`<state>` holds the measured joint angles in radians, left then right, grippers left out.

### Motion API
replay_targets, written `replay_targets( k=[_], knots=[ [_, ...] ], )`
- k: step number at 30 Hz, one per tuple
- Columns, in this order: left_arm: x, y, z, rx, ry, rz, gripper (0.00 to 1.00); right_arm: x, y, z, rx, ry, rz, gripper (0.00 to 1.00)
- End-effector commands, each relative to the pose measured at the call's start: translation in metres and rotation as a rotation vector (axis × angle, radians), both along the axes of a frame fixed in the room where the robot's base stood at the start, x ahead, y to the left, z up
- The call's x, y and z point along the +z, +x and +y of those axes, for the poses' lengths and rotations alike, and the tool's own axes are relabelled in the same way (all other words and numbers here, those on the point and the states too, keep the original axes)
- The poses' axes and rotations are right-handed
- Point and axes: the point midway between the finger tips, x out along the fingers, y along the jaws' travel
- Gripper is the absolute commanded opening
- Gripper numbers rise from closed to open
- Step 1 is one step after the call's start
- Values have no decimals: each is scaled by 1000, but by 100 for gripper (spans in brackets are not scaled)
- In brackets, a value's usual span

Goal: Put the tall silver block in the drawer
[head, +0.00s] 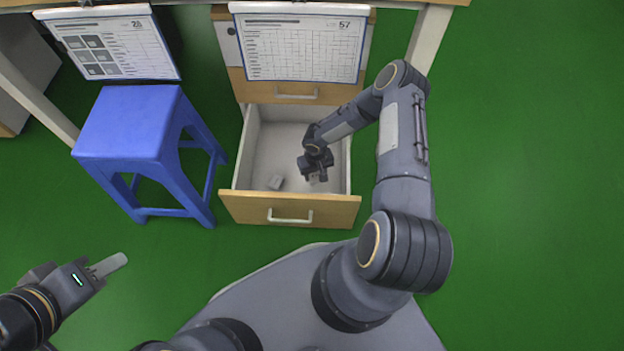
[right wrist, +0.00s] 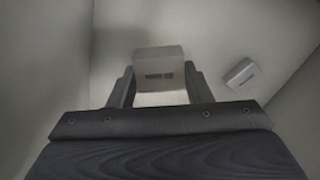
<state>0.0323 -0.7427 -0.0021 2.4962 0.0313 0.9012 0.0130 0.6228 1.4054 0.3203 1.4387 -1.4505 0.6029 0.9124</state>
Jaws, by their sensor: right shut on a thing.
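A light silver-grey block (right wrist: 160,68) with a dark marking is between the fingers of my right gripper (right wrist: 158,84), which is shut on it. In the head view my right gripper (head: 318,176) is down inside the open drawer (head: 290,207), and mostly covers the block. The wrist view does not show the block's full height or whether it touches the drawer floor. My left gripper (head: 95,271) is at the lower left, away from the drawer. A pale, elongated piece extends from it; I cannot tell whether this is its fingers or something held.
Another small grey block (head: 275,182) lies on the drawer floor, left of my right gripper; it also shows in the right wrist view (right wrist: 241,73). A blue stool (head: 128,125) stands left of the drawer. Green floor is clear to the right.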

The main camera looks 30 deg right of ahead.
Motion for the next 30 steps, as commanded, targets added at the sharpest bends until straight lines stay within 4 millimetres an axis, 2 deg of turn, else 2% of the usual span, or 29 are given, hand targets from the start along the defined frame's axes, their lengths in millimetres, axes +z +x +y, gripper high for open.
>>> replay_targets(
  k=[1, 5, 12, 24, 25, 29, 30],
  knots=[
    [-4, 0, 0, 0, 0, 0, 36, -7, 0, 0, -1, 1, 1, 18],
    [-7, 0, 0, 0, 0, 0, 36, -15, 0, 0, -1, 0, 0, 18],
    [-21, 0, 0, 0, 0, 0, 36, -47, 0, 0, -1, 2, 1, 18],
    [-25, 0, 0, 0, 0, 0, 36, -51, 0, 0, 1, 0, -1, 18],
    [-23, 0, 0, 0, 0, 0, 36, -50, 0, 0, 1, 0, 0, 49],
    [-23, 0, 0, 0, 0, 0, 36, -49, 0, 0, 1, 0, 0, 66],
    [-23, 0, 0, 0, 0, 0, 36, -49, 0, 0, 1, 0, 0, 67]
  ],
)
